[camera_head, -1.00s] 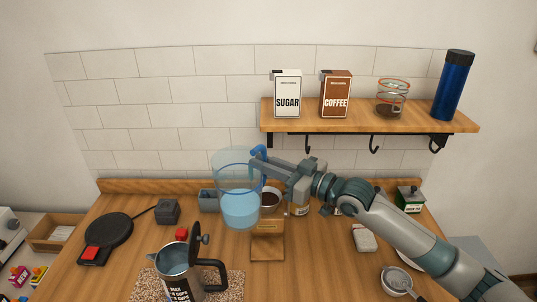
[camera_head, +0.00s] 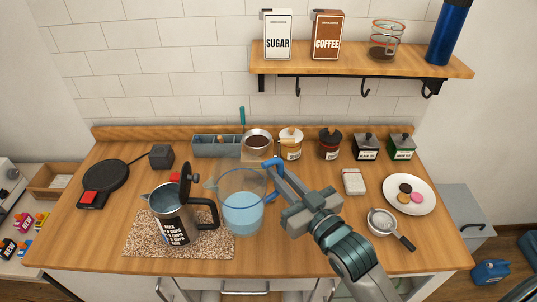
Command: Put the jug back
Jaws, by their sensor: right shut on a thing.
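My right gripper (camera_head: 277,172) is shut on the jug's handle. The jug looks upright, just right of the kettle; I cannot tell whether its base touches the counter. The metal kettle (camera_head: 173,226) has a black handle and a raised lid, and stands on a speckled mat (camera_head: 140,247). My left gripper does not show.
Behind the jug stand a cup of dark liquid (camera_head: 257,141), a grey divided box (camera_head: 205,147) and several canisters. A strainer (camera_head: 382,220) and a plate of sweets (camera_head: 426,193) are at right. The wall shelf (camera_head: 350,60) is above.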

